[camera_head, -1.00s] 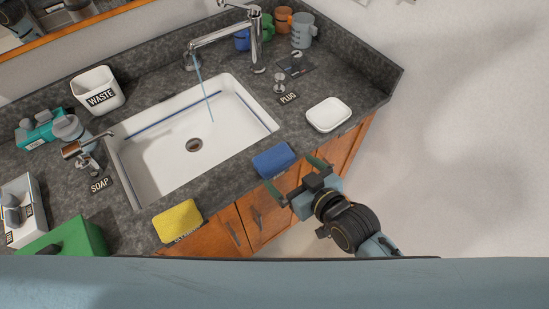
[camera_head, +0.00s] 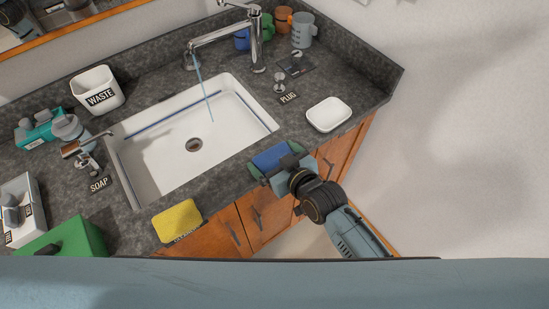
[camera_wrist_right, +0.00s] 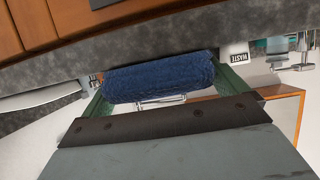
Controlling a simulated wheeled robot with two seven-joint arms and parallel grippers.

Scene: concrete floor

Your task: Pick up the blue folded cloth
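The blue folded cloth (camera_head: 269,157) lies on the front edge of the dark counter, right of the sink's front. My right gripper (camera_head: 281,164) is at the cloth, coming in from the front, with its green fingers spread to either side of it. In the right wrist view the cloth (camera_wrist_right: 158,77) fills most of the space between the two fingers (camera_wrist_right: 163,88). The fingers look about as wide apart as before, very close to the cloth's ends; firm contact is not clear. My left gripper is not in view.
A yellow sponge (camera_head: 178,221) lies on the counter edge to the left. The white sink (camera_head: 160,165) has water running from the faucet (camera_head: 222,35). A white dish (camera_head: 328,114) sits to the right. Wooden cabinets (camera_head: 268,212) are below the counter.

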